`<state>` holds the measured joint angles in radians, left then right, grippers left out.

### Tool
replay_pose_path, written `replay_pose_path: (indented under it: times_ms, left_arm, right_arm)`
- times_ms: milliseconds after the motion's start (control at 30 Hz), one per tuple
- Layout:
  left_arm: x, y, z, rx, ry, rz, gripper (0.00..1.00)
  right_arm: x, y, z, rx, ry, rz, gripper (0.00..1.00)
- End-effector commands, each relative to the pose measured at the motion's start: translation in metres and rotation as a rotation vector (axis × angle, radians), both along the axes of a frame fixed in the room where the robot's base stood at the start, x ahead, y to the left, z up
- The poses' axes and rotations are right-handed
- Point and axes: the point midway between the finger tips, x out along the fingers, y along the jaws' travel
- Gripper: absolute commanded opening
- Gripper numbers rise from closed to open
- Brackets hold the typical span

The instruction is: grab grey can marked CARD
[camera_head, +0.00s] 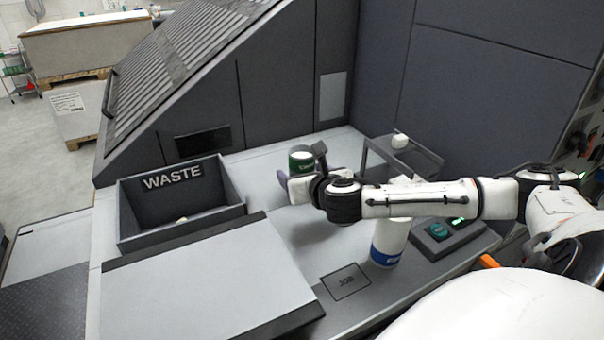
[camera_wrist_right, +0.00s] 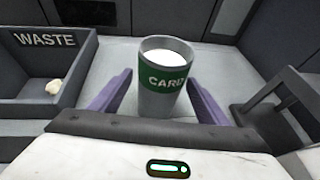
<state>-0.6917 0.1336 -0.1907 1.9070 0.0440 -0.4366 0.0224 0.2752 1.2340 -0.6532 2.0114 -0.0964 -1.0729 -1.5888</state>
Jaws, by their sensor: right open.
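The grey can marked CARD (camera_wrist_right: 164,80) stands upright on the counter in the right wrist view, with a green band and white contents at its open top. It also shows in the head view (camera_head: 301,160), partly hidden by my gripper. My right gripper (camera_wrist_right: 158,88) is open, with one purple finger on each side of the can. I cannot tell whether the fingers touch it. In the head view my right gripper (camera_head: 308,178) reaches in from the right. My left gripper is not in view.
A dark WASTE bin (camera_head: 135,215) with a small crumpled piece stands left of the can. A dark rack (camera_head: 430,160) stands to the right. A white can with a blue band (camera_head: 388,245) stands below my right arm, near a JOB marking (camera_head: 345,281).

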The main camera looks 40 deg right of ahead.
Motion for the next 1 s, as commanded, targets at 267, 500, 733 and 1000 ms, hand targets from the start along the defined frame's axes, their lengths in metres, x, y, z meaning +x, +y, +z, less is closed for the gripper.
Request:
replay_pose_path:
  times_ms: [267, 500, 733, 1000]
  left_arm:
    - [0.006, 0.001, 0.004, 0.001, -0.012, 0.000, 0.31]
    - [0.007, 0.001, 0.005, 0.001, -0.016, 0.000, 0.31]
    - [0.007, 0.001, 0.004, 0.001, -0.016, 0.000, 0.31]
    - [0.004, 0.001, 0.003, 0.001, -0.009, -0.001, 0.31]
  right_arm:
    - [0.005, -0.002, -0.003, 0.000, 0.000, 0.001, 0.70]
    - [0.005, -0.002, -0.002, 0.000, 0.000, 0.001, 0.36]
    - [0.005, -0.002, -0.002, 0.000, -0.001, 0.001, 0.22]
    - [0.006, -0.003, 0.022, -0.002, -0.006, 0.001, 0.22]
